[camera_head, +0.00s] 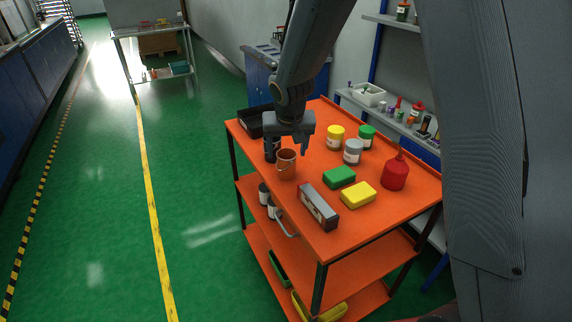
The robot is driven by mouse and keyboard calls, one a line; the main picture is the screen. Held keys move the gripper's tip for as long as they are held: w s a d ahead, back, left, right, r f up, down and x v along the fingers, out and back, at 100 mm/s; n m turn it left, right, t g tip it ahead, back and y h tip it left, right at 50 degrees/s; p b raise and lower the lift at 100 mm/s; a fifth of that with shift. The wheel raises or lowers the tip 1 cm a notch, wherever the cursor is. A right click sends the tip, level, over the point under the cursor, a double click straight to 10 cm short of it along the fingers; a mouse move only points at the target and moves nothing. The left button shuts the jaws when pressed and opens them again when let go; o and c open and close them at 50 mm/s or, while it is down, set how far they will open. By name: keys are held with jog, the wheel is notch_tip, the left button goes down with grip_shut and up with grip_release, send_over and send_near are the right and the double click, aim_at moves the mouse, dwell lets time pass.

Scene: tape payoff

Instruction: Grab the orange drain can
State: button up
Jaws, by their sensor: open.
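The orange drain can (287,166), a small open-topped bucket with a thin wire handle, stands upright on the orange top of the cart (292,215), near its left edge. My gripper (289,149) points down just above and behind the can in the picture. Its fingers are spread apart, with nothing seen between them. I cannot tell from this view whether the fingers touch or straddle the can's rim.
A dark can (270,150) stands close behind the drain can. A black tray (250,122) is at the back left. A grey box (318,207), green sponge (339,176), yellow sponge (358,195), red bottle (394,175) and yellow, grey and green cans stand to the right.

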jog(key=shift+p+x, duration=0.3)
jog(key=shift+x, duration=1.15)
jog(key=shift+c, duration=0.2)
jog(key=c, duration=1.1)
